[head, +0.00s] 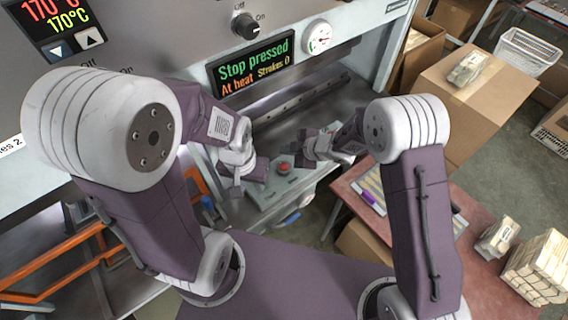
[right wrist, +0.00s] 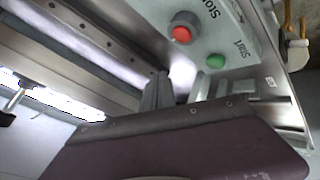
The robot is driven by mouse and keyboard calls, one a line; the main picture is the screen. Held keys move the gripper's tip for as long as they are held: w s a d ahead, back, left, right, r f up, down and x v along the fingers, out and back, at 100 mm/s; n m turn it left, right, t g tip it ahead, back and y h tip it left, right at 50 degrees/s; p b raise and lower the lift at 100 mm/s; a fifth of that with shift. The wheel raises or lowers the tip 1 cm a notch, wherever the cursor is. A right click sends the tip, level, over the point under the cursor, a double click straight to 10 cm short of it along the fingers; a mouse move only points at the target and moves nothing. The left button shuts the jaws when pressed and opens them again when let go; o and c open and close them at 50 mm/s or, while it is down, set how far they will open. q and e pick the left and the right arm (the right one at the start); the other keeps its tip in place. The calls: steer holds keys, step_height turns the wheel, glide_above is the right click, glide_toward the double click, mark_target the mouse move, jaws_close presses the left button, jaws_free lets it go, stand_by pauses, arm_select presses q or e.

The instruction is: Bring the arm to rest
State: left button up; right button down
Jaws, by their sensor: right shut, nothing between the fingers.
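My right gripper (head: 308,147) is over the front of the press, just above and right of the red stop button (head: 283,168) in the head view. It is shut and holds nothing. In the right wrist view the red button (right wrist: 181,33) and a green start button (right wrist: 216,61) sit on a pale control box, beyond the fingers and apart from them. My left gripper (head: 248,180) hangs lower, left of the red button; its fingers are small and I cannot tell if they are open. The press display (head: 252,62) reads "Stop pressed", "At heat", "Strokes: 0".
A pinkish table (head: 345,187) stands at the right with a purple marker (head: 373,203) and bundles of wooden spoons (head: 540,266). Cardboard boxes (head: 484,92) and a white basket (head: 526,52) are behind it. An orange-framed rack (head: 60,258) is at the lower left.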

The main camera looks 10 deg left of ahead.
stand_by(0.3)
steer(key=w+d+r+m+t+b, duration=0.2)
steer(key=w+d+r+t+b, duration=0.1)
steer(key=w+d+r, duration=0.25)
steer(key=d+r+m+t+h+b, duration=0.15)
steer(key=d+m, duration=0.25)
steer(key=d, duration=0.4)
steer(key=d+r+m+t+h, duration=0.1)
steer(key=d+r+m+h, duration=0.15)
steer(key=d, duration=0.45)
steer(key=s+d+f+m+g+h+b, duration=0.1)
steer(key=s+d+f+m+g+h, duration=0.25)
steer(key=s+d+m, duration=0.55)
steer(key=s+f+m+g, duration=0.2)
steer(key=s, duration=0.5)
steer(key=s+f+m+g, duration=0.2)
steer(key=s+f, duration=0.1)
steer(key=s, duration=0.4)
steer(key=shift+d+g, duration=0.3)
steer(key=shift+g, duration=0.1)
